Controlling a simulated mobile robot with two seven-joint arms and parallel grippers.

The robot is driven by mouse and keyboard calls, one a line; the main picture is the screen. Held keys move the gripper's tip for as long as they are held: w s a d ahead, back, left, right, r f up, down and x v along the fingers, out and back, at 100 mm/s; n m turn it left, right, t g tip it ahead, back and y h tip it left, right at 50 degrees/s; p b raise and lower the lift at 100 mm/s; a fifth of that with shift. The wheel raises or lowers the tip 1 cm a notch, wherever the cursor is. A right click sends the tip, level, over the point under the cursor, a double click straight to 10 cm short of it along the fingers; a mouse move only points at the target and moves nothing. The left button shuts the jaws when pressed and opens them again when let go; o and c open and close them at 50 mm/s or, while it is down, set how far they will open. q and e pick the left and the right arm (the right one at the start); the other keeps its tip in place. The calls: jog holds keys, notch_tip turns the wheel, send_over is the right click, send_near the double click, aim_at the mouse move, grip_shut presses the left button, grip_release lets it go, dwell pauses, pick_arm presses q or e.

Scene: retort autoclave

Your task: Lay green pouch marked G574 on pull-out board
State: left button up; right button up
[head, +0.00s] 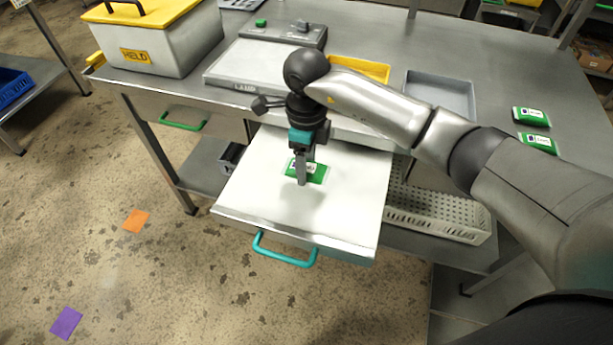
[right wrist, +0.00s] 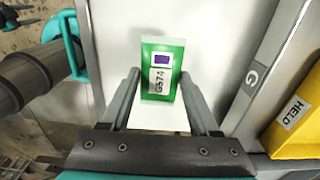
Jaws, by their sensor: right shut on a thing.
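The green pouch marked G574 (right wrist: 162,68) is between the fingertips of my right gripper (right wrist: 162,95), which is shut on it. In the head view the same pouch (head: 318,174) shows partly behind the fingers of my right gripper (head: 302,172). The pouch is over the white pull-out board (head: 345,205), which is drawn out from the bench and has a teal handle (head: 285,252). A soft shadow lies on the board in front of the pouch; whether the pouch touches the board is hard to tell.
Two more green pouches, one behind (head: 530,116) and one in front (head: 538,143), lie on the bench at right. A grey tray (head: 440,90), a yellow tray (head: 362,68) and a yellow-lidded HELD box (head: 165,55) stand on the bench. The board around the pouch is bare.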

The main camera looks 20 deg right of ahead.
aim_at(307, 187)
jog(key=shift+f+b, duration=0.4)
jog(key=shift+f, duration=1.8)
jog(key=o, duration=0.3)
jog(key=shift+f, duration=0.2)
jog(key=o, duration=0.5)
jog(key=shift+r, duration=0.1)
jog(key=shift+r, duration=0.1)
notch_tip(307, 187, up, 12)
jog(key=shift+r+p, duration=0.1)
jog(key=shift+p, duration=0.9)
